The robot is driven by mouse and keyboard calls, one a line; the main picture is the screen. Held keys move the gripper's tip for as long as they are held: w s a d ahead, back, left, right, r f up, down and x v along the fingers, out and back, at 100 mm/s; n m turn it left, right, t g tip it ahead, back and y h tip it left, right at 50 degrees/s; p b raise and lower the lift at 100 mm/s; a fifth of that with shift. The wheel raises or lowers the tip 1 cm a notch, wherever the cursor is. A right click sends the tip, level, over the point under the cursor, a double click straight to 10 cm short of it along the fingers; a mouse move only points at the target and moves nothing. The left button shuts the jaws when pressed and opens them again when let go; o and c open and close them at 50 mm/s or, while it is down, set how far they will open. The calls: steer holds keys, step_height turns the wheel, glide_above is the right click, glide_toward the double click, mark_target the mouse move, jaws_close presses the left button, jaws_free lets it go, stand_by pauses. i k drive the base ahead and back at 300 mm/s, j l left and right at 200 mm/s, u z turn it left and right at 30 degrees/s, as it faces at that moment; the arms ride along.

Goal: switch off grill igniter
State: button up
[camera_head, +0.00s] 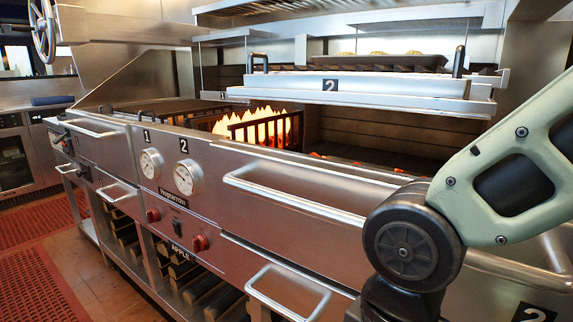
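The char grill's steel front panel (270,185) runs across the view. Low on it, between a left red knob (152,215) and a right red knob (200,243), is a small black switch (178,228) that looks like the igniter switch. Its on or off position is too small to tell. Orange flames (262,126) show in the firebox behind the panel. My arm (410,240) crosses the right side in front of the grill. My gripper is outside the picture, so its fingers and its distance from the switch cannot be seen.
Two round gauges (184,178) sit above the switch. A long bar handle (290,200) and a lower handle (287,290) stick out to its right. A raised grill shelf (370,98) hangs above the fire. Floor with red mats (40,290) is open at lower left.

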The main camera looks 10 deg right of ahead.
mark_target(177, 227)
steer(key=k+j, duration=0.1)
steer(key=j+z, duration=0.15)
steer(key=j, duration=0.55)
steer(key=i+j, duration=0.2)
steer(key=j, duration=0.2)
steer(key=i+j+z, duration=0.1)
steer(key=i+j, duration=0.15)
steer(key=j, duration=0.1)
